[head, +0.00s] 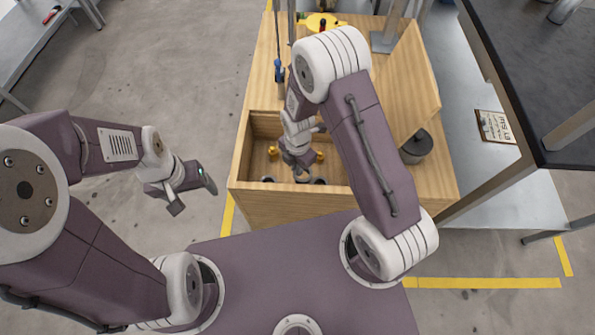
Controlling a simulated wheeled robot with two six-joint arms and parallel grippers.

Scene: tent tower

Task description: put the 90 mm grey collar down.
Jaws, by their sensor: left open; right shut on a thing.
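My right gripper (299,170) reaches down into the open front compartment of the wooden bench (240,178). It is shut on a small grey thing that fits the grey collar. The fingers and the small scale hide most of it, and I cannot read its size or tell whether it touches the compartment floor. My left gripper (194,198) is open and empty, out over the floor to the left of the bench.
Brass-coloured pieces (272,151) and dark round pieces (318,181) lie in the compartment around my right gripper. A dark grey pot (416,146) stands on the right. A blue-handled tool (279,71) and a yellow item (318,23) are further back.

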